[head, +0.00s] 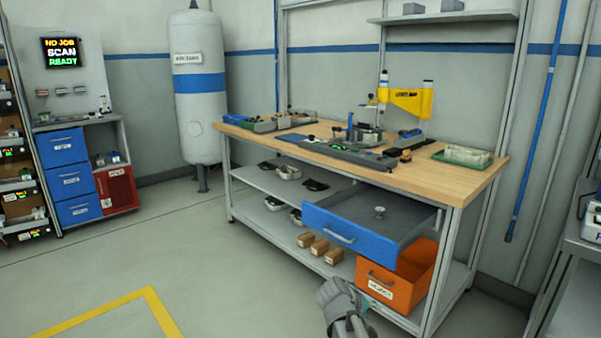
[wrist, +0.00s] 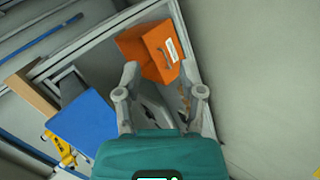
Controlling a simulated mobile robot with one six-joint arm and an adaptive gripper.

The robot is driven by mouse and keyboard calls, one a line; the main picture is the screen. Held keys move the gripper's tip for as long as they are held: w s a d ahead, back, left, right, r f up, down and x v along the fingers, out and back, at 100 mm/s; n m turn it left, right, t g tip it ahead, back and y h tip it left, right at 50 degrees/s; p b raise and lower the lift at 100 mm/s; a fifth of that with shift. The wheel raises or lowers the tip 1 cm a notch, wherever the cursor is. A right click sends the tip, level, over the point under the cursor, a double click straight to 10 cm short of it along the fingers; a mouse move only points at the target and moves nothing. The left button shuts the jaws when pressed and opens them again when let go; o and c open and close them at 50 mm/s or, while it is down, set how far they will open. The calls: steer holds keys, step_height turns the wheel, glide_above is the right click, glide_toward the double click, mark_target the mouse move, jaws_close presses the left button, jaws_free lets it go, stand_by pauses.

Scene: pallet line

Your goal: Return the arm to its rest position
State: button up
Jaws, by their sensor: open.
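My gripper (wrist: 160,100) is open in the wrist view, with nothing between its two fingers. In the head view my arm's end (head: 342,302) shows at the bottom, in front of the workbench and below the open blue drawer (head: 335,228). A small round metal part (head: 379,212) sits in the blue drawer.
The wooden workbench (head: 460,178) carries fixtures, trays and a yellow device (head: 408,100). Several brown boxes (head: 320,247) are on its lower shelf. A white tank (head: 200,90) and blue drawer cabinet (head: 70,165) stand at left. The floor (head: 160,240) in front is clear, with a yellow line.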

steer(key=s+a+f+m+g+y, duration=0.1)
steer(key=s+f+m+g+y, duration=0.1)
steer(key=s+f+y, duration=0.3)
steer(key=s+a+m+g+y, duration=0.2)
steer(key=s+g+y, duration=0.1)
steer(key=s, duration=0.5)
step_height(320, 180, up, 33)
steer(key=p, duration=3.3)
steer(key=shift+w+d+f, duration=0.2)
